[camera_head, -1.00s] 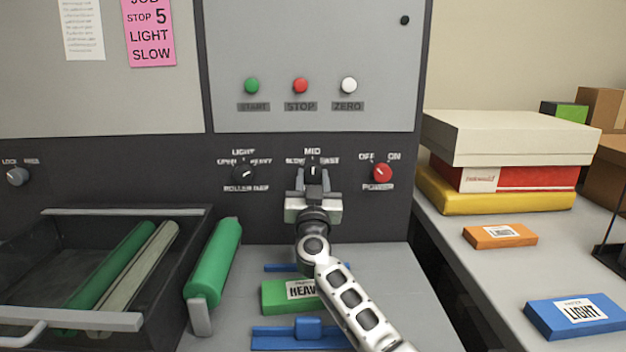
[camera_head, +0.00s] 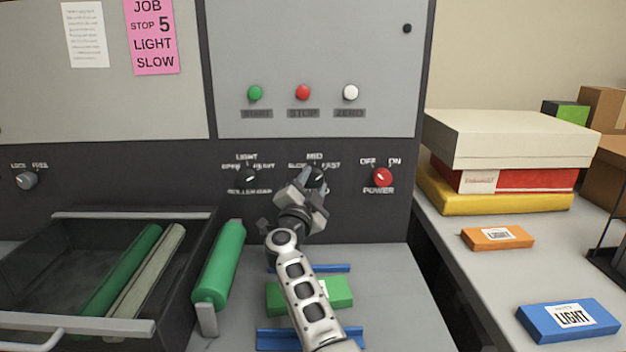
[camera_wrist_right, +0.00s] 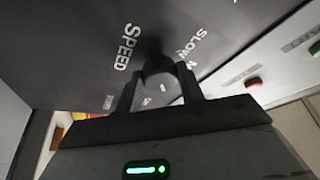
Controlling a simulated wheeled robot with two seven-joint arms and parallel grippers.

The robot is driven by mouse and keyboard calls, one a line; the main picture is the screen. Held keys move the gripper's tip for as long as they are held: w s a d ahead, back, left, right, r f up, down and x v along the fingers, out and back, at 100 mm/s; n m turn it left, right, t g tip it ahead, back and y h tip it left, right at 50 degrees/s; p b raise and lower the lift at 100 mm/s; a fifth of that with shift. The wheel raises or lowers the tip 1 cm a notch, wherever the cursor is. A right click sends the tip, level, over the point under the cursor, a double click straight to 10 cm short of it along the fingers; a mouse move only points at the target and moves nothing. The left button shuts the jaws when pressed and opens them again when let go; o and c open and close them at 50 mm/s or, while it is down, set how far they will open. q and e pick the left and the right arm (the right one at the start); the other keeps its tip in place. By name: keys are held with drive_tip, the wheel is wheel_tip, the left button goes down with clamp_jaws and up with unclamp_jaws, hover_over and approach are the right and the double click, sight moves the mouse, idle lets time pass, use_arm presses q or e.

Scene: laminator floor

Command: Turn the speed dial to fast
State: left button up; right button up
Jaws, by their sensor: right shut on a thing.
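The black speed dial (camera_head: 319,176) sits on the dark panel in the head view, under the words SLOW, MID and FAST. My right gripper (camera_head: 308,184) is at the dial and covers part of it. In the right wrist view, my gripper's two fingers (camera_wrist_right: 160,88) are shut on the dial (camera_wrist_right: 157,68), one on each side. The words SPEED and SLOW show beside it. The gripper is rolled to one side, its arm coming up from below. I cannot read clearly where the dial's pointer stands. My left gripper is out of view.
The roller gap dial (camera_head: 247,177) is left of the gripper and the red power dial (camera_head: 382,177) is right. Start, stop and zero buttons are above. A pink note (camera_head: 154,38) reads JOB STOP 5 LIGHT SLOW. A green block (camera_head: 343,290) lies under my arm.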

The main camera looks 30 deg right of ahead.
drive_tip(key=shift+a+m+g+p, duration=0.1)
drive_tip(key=shift+m+g+p, duration=0.3)
drive_tip(key=shift+m, duration=0.7)
drive_tip(key=o, duration=1)
